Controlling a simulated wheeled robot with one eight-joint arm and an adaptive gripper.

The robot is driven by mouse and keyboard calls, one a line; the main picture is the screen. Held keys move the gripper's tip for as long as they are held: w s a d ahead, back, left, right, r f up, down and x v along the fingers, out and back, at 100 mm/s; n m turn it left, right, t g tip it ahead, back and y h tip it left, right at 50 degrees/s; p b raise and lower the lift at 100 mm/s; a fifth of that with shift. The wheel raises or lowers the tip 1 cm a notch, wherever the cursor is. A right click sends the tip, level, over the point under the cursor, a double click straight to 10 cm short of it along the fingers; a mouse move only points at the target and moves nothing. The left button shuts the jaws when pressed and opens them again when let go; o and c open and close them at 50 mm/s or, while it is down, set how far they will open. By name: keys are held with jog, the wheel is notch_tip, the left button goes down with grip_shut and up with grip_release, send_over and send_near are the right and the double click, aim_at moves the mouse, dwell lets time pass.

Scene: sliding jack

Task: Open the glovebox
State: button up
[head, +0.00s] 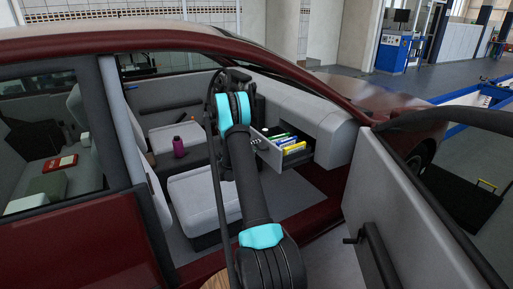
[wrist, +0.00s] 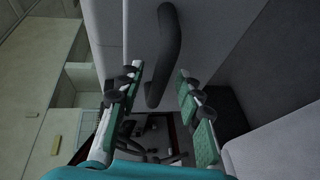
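The glovebox (head: 318,122) is a grey box in the dashboard, seen beyond my arm in the head view. Its drawer (head: 268,153) stands pulled out, with its top open and coloured items showing inside. In the wrist view a dark curved handle (wrist: 168,42) stands out from a light grey panel. My gripper (wrist: 159,70) is open, with its green-padded fingers on either side of the handle's lower part. Gaps show between the fingers and the handle. In the head view my arm hides most of my gripper.
The open car door (head: 405,225) with a dark pull bar is at the right. The dark red door frame (head: 105,240) is at the left. Grey seats (head: 203,200) and a purple bottle (head: 178,147) are inside the car, left of my arm.

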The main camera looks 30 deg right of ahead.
jog(key=v, duration=1.1)
jog(key=shift+s, duration=0.1)
jog(key=shift+a, duration=0.1)
jog(key=s+a+r+m+g+y, duration=0.1)
jog(key=s+a+r+y, duration=0.25)
jog(key=s, duration=0.55)
jog(key=s+a+r+m+g+y, duration=0.1)
jog(key=s+a+r+m+y, duration=0.25)
jog(key=s, duration=0.65)
jog(key=s+a+f+y, duration=0.1)
jog(key=s+a+y, duration=0.2)
jog(key=s+a, duration=0.5)
jog(key=s+a+f+g+y, duration=0.1)
jog(key=s+a+y, duration=0.3)
jog(key=s+a, duration=0.5)
jog(key=s, duration=0.8)
jog(key=shift+s+a+f, duration=0.2)
jog(key=shift+s+f, duration=0.05)
jog(key=shift+f, duration=0.15)
jog(key=shift+d, duration=0.1)
